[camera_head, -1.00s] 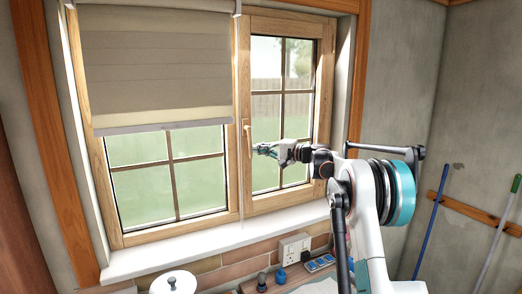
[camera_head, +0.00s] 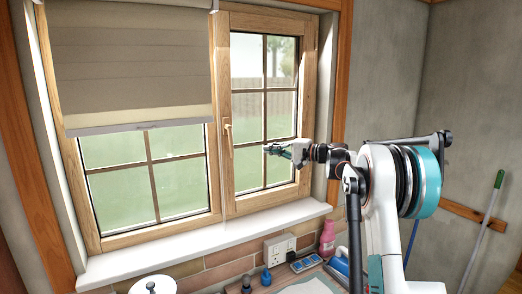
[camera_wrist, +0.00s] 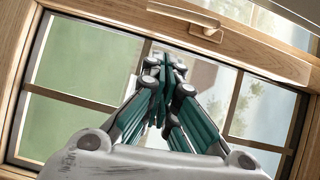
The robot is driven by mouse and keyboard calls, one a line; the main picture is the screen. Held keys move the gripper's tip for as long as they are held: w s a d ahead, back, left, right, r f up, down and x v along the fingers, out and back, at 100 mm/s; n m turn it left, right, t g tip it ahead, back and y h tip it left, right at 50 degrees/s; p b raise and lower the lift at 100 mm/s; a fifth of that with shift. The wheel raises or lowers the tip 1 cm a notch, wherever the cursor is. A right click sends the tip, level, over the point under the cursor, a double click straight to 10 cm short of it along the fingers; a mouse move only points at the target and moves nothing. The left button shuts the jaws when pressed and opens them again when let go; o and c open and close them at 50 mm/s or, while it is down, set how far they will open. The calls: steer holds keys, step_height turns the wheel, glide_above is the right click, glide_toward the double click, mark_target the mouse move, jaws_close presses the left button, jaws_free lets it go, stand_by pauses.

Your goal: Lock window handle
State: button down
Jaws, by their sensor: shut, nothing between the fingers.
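The window handle (camera_head: 228,138) is a light wood-coloured lever on the left stile of the right window sash (camera_head: 224,175). It hangs down along the stile. In the wrist view the handle (camera_wrist: 188,13) lies along the stile near the top edge, beyond the fingertips. My gripper (camera_head: 268,149) is to the right of the handle and slightly lower, in front of the glass and apart from the handle. Its teal fingers (camera_wrist: 165,68) are together and empty. The sash looks closed in its frame.
A beige blind (camera_head: 130,65) covers the upper left pane. The white sill (camera_head: 200,240) is clear. Below it are a socket (camera_head: 279,247), a pink bottle (camera_head: 327,238), a blue-and-white bottle (camera_head: 339,265) and a white lidded pot (camera_head: 153,285). A green-tipped pole (camera_head: 487,225) leans at right.

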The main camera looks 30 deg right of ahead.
steer(key=shift+s+d+r, duration=0.1)
steer(key=shift+s+d, duration=0.15)
steer(key=shift+s, duration=0.5)
